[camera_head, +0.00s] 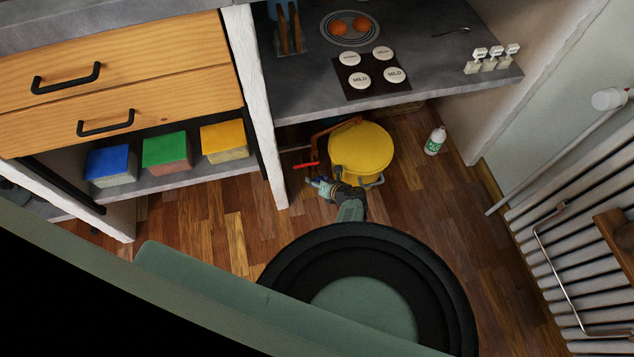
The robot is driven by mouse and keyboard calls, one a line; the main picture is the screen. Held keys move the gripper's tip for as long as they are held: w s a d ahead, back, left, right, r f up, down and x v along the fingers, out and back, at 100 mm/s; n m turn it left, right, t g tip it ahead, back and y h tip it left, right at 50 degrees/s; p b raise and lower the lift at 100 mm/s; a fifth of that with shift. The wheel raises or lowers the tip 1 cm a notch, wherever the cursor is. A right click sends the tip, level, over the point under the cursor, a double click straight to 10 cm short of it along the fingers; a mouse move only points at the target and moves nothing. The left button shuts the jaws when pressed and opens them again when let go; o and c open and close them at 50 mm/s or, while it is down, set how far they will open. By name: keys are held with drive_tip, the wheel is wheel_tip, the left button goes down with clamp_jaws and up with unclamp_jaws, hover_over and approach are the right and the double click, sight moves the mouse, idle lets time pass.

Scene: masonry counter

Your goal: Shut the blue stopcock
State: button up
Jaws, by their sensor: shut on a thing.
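My gripper (316,184) is low under the front of the counter, beside the white upright and left of the yellow tub. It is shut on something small. A bit of blue shows at its fingertips, which looks like the handle of the blue stopcock (311,181). The fingers hide most of it, and I cannot tell which way the handle is turned. A red handle (306,166) sticks out just above my gripper, close to the white upright. A copper-red pipe (332,128) runs behind it under the counter.
The yellow tub (362,150) stands close to the right of my gripper. The white upright (262,120) is close on the left. A white bottle (435,141) stands on the floor farther right. A radiator (570,250) is at the right wall. The wooden floor between is clear.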

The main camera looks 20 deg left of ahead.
drive_tip(key=shift+w+d+m+g+y+b, duration=0.1)
drive_tip(key=shift+m+g+y+b, duration=0.3)
drive_tip(key=shift+y+b, duration=0.2)
idle(0.3)
drive_tip(key=o, duration=1.1)
drive_tip(key=shift+o, duration=0.2)
